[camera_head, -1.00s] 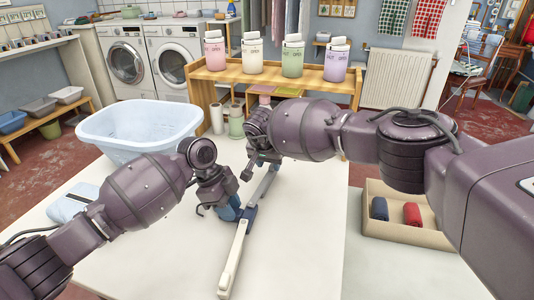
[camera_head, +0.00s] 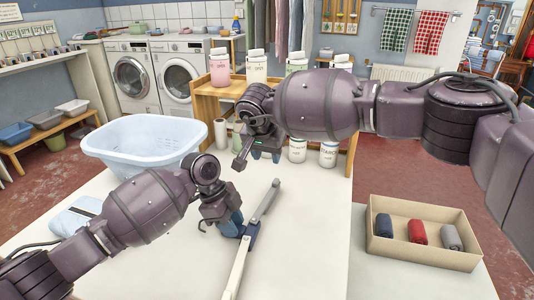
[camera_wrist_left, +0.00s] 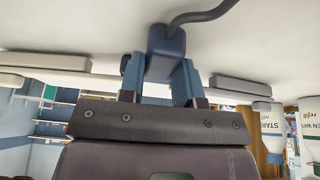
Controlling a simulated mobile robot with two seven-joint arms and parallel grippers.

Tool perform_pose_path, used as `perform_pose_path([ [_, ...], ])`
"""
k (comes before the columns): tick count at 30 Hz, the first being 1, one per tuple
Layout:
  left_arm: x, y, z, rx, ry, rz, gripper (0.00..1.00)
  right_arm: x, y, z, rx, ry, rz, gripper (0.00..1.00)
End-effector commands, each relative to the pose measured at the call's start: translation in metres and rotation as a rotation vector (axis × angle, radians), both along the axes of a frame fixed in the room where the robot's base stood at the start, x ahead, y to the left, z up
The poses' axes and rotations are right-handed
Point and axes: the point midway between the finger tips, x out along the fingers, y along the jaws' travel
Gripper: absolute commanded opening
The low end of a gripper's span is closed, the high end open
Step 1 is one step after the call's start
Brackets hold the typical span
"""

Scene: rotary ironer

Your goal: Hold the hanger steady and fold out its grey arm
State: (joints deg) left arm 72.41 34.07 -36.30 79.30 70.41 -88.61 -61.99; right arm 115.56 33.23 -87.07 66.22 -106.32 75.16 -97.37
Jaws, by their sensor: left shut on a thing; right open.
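The hanger lies slanted over the white table, with a blue middle (camera_head: 250,236), a white arm (camera_head: 237,272) pointing toward me and a grey arm (camera_head: 265,201) pointing away to the upper right. The two arms form nearly one line. My left gripper (camera_head: 233,224) is shut on the hanger's middle; in the left wrist view its blue fingers (camera_wrist_left: 157,80) close on the blue part (camera_wrist_left: 166,52). My right gripper (camera_head: 253,160) is open and empty, above and beyond the grey arm's far end, apart from it.
A pale blue laundry basket (camera_head: 145,137) stands at the table's back left. A folded light-blue cloth (camera_head: 75,216) lies at the left edge. A box (camera_head: 425,252) with rolled cloths stands at right. Refill bottles (camera_head: 328,154) stand behind. The table right of the hanger is clear.

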Motion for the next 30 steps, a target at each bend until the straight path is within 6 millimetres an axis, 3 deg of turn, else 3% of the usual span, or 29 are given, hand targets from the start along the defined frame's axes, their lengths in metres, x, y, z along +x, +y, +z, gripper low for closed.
perform_pose_path([
  [8, 0.000, 0.000, 0.000, 0.000, 0.000, 0.000, 0.03, 0.000, 0.000, 0.000, 0.000, 0.000, 0.000, 0.43],
  [9, 0.000, 0.000, 0.000, 0.000, 0.000, 0.000, 0.33, 0.000, 0.000, 0.000, 0.000, 0.001, 0.000, 0.43],
  [15, 0.000, 0.000, 0.000, 0.000, 0.000, 0.000, 0.61, 0.000, 0.000, 0.000, -0.001, 0.001, 0.000, 0.43],
  [25, 0.001, 0.001, 0.003, 0.000, -0.001, 0.000, 0.61, 0.000, 0.000, 0.000, -0.001, 0.001, 0.000, 0.43],
  [30, 0.003, 0.008, 0.021, -0.001, -0.002, 0.000, 0.61, 0.000, 0.000, 0.000, 0.000, 0.000, 0.000, 0.43],
])
